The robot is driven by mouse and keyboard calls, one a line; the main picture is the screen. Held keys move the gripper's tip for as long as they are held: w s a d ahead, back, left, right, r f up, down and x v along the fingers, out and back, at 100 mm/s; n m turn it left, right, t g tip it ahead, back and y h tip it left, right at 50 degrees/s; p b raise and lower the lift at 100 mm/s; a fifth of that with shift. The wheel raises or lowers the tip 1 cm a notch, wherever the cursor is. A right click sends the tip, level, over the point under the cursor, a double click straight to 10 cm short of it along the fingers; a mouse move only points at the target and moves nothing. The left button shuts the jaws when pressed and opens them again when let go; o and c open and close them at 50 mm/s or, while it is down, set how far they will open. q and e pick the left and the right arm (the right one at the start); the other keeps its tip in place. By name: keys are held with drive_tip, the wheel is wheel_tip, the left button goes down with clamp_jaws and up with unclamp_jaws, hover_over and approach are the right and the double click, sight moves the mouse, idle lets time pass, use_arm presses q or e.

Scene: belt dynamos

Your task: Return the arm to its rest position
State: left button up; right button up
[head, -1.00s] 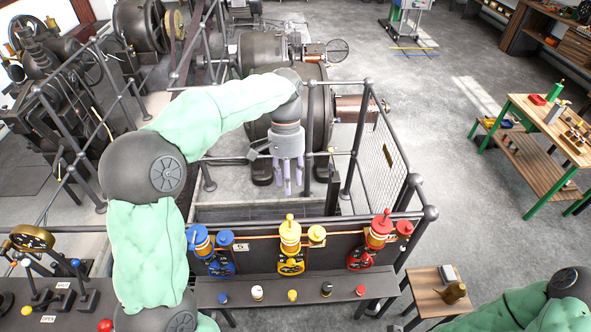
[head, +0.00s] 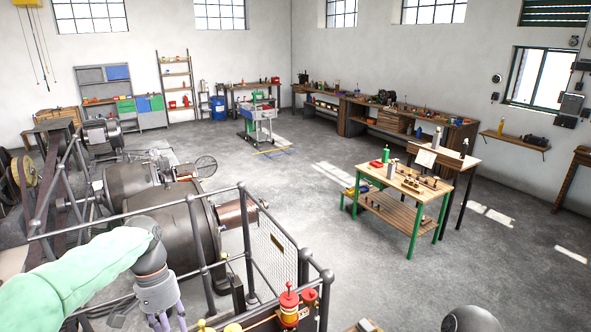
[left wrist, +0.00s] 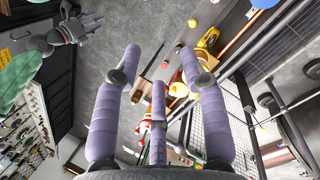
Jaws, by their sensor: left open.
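My left arm, in a pale green sleeve, reaches in at the lower left of the head view. My left gripper (head: 166,320) hangs down beside the dark railing, its tips cut off by the bottom edge. In the left wrist view its three purple fingers (left wrist: 158,75) are spread, with nothing held between them. My right gripper (left wrist: 80,25) shows at the upper left of the left wrist view, fingers apart and empty. In the head view my right arm shows only as a dark rounded part at the bottom right; its gripper is out of that view.
A railing (head: 195,245) with a mesh panel (head: 277,257) stands by my left gripper, before a large dark dynamo (head: 170,215). A red knob (head: 289,300) sits on the panel below.

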use_arm(q)
drive_tip(key=s+d+f+h, duration=0.1)
drive_tip(key=d+f, duration=0.3)
drive_tip(key=f, duration=0.5)
drive_tip(key=d+f+t, duration=0.1)
drive_tip(key=d+f, duration=0.2)
drive_tip(key=f, duration=0.7)
drive_tip(key=s+d+f+h, duration=0.1)
drive_tip(key=d+f, duration=0.3)
drive_tip(key=f, duration=0.5)
drive_tip(key=s+d+f+n+t, duration=0.1)
drive_tip(key=s+d+f+n, duration=0.15)
drive_tip(key=s+f, duration=0.5)
drive_tip(key=s+d+f+n+t, duration=0.1)
drive_tip(key=s+d+f, duration=0.3)
drive_tip(key=s+f, duration=0.3)
wheel_tip(320, 180, down, 24)
drive_tip(key=b, duration=2.5)
use_arm(e)
wheel_tip(320, 180, down, 25)
drive_tip(key=s, duration=0.1)
use_arm(q)
drive_tip(key=shift+a+m, duration=0.15)
drive_tip(key=shift+m, duration=0.1)
use_arm(e)
drive_tip(key=shift+r, duration=0.15)
